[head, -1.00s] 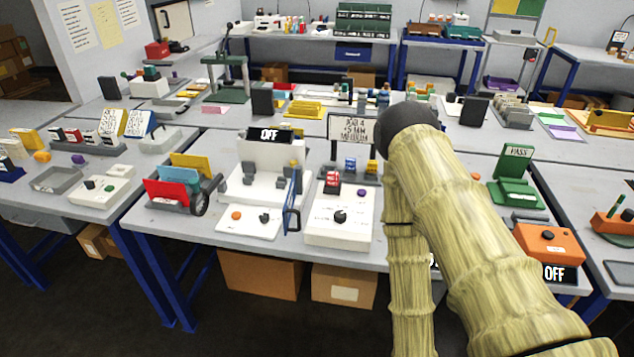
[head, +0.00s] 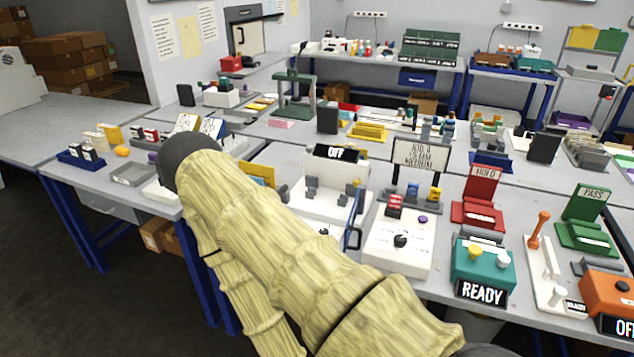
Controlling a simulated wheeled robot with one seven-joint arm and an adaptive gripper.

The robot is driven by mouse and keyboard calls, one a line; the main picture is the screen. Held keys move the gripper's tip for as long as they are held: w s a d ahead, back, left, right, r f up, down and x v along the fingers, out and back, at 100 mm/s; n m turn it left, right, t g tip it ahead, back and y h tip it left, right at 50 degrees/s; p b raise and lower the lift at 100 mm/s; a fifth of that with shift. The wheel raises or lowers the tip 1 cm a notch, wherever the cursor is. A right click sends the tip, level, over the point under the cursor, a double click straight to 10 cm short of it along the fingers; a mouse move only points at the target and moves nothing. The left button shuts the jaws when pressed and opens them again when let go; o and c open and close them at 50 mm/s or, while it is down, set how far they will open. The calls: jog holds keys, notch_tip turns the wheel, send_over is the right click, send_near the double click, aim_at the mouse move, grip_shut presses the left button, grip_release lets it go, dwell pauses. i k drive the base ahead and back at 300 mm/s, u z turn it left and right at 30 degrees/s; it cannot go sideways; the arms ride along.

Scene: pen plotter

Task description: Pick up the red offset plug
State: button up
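A small red block (head: 394,206), which looks like the red offset plug, stands at the back left of a white box with a black knob (head: 401,241). A blue block (head: 413,192) and a yellow block (head: 434,194) stand behind it in a grey holder. The block is too small to make out its offset shape. My arm, in a pale ribbed sleeve, crosses the lower middle of the head view, its dark rounded joint at the upper left. My gripper is not in view, so its hold cannot be seen. My arm is left of the red block and does not cover it.
A white machine with an OFF display (head: 335,153) and a blue-handled part (head: 354,220) stand left of the box. A red HOLD stand (head: 480,200) and a teal READY box (head: 482,266) are to its right. A job sign (head: 420,156) stands behind. The bench is crowded.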

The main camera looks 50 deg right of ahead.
aim_at(395, 201)
jog(key=u, duration=1.55)
jog(key=k, duration=1.85)
jog(key=z, duration=1.95)
